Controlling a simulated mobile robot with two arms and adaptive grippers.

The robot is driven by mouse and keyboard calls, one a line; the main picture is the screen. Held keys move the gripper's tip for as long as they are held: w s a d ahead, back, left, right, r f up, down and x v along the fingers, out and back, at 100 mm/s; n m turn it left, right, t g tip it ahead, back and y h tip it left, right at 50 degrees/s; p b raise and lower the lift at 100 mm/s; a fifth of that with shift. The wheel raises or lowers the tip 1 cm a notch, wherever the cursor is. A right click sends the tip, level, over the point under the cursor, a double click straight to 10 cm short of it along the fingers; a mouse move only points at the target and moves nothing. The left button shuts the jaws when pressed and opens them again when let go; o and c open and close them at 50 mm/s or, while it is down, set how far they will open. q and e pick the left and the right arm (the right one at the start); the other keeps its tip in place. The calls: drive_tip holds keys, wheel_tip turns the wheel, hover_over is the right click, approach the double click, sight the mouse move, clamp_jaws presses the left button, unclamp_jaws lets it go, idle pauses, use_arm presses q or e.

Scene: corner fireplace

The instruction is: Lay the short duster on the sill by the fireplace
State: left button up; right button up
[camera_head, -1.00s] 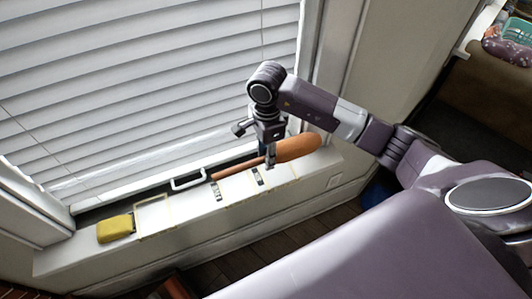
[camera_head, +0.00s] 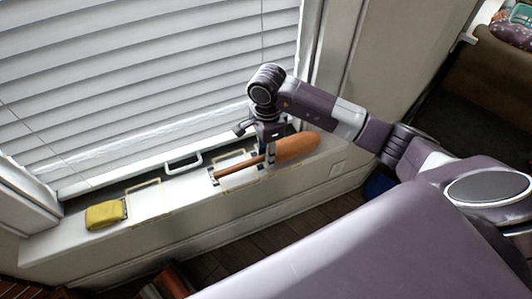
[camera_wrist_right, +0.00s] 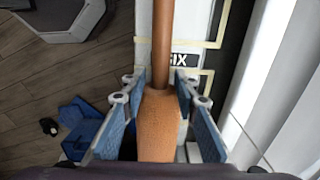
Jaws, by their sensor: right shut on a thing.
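The duster has an orange-brown head (camera_head: 298,148) and a thin brown handle (camera_head: 236,169). In the head view it lies across the white sill (camera_head: 180,205) under the window, with its head to the right. My right gripper (camera_head: 269,168) points down and is shut on the duster near where the head meets the handle. In the right wrist view its fingers (camera_wrist_right: 160,88) stand on both sides of the orange head (camera_wrist_right: 158,125), and the handle (camera_wrist_right: 163,40) runs up the picture. I cannot tell whether the duster touches the sill. My left gripper is not in view.
A yellow folded thing (camera_head: 105,215) lies at the sill's left end. A white bracket-like handle (camera_head: 184,162) is behind. White blinds (camera_head: 150,80) stand close behind the sill.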

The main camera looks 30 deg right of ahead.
drive_tip(key=shift+f+b, duration=0.35)
idle(0.5)
drive_tip(key=o, duration=1.1)
